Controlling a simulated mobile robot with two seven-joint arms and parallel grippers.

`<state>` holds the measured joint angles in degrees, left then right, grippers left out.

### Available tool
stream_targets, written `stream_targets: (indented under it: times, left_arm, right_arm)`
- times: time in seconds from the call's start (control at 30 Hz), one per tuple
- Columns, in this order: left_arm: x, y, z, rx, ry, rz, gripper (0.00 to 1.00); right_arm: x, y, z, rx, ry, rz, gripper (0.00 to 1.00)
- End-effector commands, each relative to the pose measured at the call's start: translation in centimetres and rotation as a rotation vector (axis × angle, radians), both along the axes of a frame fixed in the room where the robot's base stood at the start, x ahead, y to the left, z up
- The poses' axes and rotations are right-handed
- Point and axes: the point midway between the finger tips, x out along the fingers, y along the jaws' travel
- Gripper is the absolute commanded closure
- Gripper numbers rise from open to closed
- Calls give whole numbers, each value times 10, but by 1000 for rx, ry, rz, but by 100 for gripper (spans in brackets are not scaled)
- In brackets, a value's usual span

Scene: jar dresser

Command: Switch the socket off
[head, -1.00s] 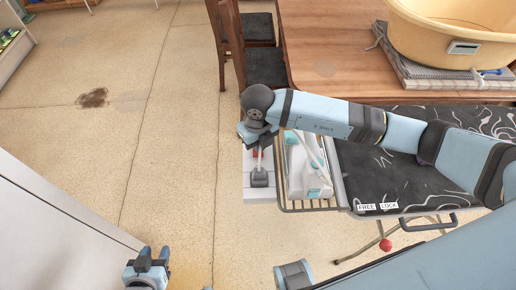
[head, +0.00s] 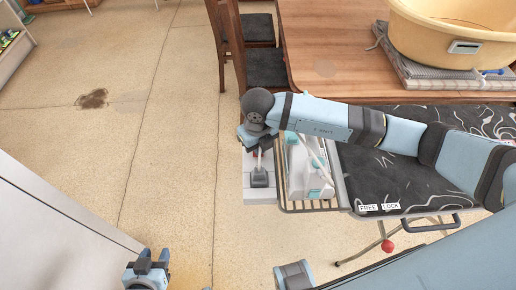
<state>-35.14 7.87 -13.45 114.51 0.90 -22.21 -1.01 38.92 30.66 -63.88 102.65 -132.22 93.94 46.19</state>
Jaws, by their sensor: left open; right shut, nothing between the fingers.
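The socket (head: 259,194) is a pale grey-white block beside the left end of the ironing board. A dark grey plug (head: 259,178) sits in its near part. My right gripper (head: 261,148) is over the far part of the socket, pointing down, with its fingers shut and empty. The gripper and wrist hide most of that part, including the switch, and a trace of red shows beside the fingers. I cannot tell whether the fingers touch it. My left gripper (head: 150,267) is open and empty at the bottom left, far from the socket.
The ironing board (head: 375,178) lies under my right arm, with a white and teal iron (head: 308,170) on its rack. A wooden table (head: 330,45) and chairs (head: 262,66) stand behind. A white cabinet (head: 55,235) is at left; the floor between is clear.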

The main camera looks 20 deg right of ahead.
Motion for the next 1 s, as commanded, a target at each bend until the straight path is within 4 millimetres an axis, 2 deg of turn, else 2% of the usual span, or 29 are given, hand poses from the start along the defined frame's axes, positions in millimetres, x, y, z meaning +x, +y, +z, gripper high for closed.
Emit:
stream_targets:
  times: [0.67, 0.87, 1.0]
  left_arm:
    - [0, 0, -7, 0, -1, 0, 57]
    - [0, 0, -3, 0, -1, 0, 57]
    - [0, 0, 4, 0, -1, 0, 57]
  right_arm:
    - [0, 0, -11, 0, 0, 0, 100]
    - [0, 0, -6, 0, 0, 0, 100]
    - [0, 0, 5, -1, -1, 0, 100]
